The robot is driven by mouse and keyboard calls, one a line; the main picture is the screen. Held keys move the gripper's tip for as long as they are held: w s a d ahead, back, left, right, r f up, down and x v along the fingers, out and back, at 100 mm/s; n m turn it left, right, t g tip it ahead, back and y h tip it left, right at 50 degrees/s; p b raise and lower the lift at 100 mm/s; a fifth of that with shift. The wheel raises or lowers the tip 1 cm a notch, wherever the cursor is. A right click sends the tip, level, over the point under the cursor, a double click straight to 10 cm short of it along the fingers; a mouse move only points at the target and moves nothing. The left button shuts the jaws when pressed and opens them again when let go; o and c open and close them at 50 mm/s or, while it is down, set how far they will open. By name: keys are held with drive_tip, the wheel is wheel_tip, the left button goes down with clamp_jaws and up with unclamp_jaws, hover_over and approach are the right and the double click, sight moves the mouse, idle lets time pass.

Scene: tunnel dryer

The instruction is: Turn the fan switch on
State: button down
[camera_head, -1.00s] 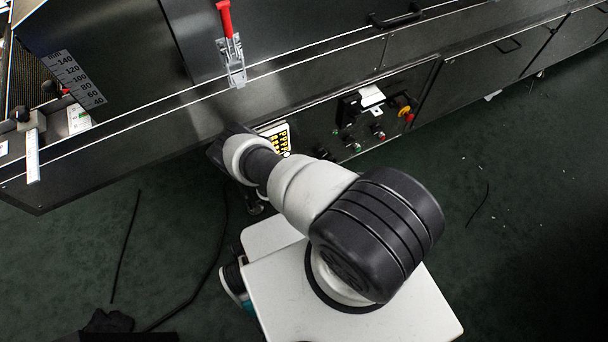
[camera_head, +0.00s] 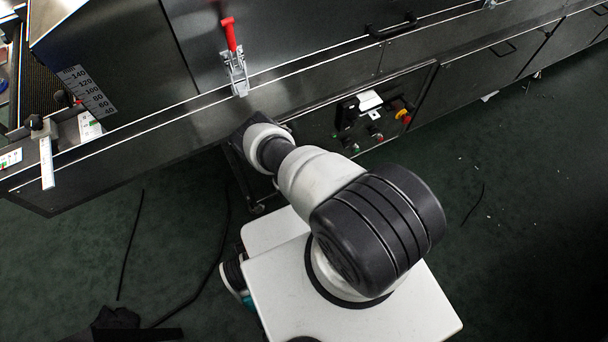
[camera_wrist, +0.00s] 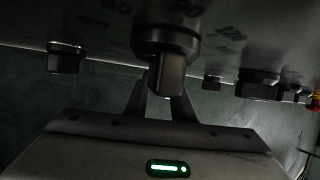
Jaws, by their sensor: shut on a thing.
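In the wrist view, a dark rotary knob (camera_wrist: 170,75) with a round collar sticks out of the dark panel (camera_wrist: 120,35). My gripper (camera_wrist: 162,92) has its two fingers on either side of the knob's grip bar and is shut on it. The lettering on the panel is too dim to read, so I cannot confirm a fan label or the switch position. In the head view, my arm hides the gripper and this knob.
Another dark knob (camera_wrist: 65,57) is to the left and a larger black part (camera_wrist: 258,85) to the right. In the head view, a yellow and red switch (camera_head: 403,115) and small buttons (camera_head: 375,133) are on the control panel. A red-handled clamp (camera_head: 233,60) is above my arm.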

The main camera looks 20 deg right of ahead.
drive_tip(key=shift+w+d+r+y+p, duration=0.1)
drive_tip(key=shift+d+r+y+p, duration=0.1)
drive_tip(key=shift+y+p, duration=0.45)
drive_tip(key=shift+f, duration=0.1)
drive_tip(key=c, duration=1.8)
unclamp_jaws()
drive_tip(key=shift+a+f+b, duration=0.15)
drive_tip(key=shift+b, duration=0.2)
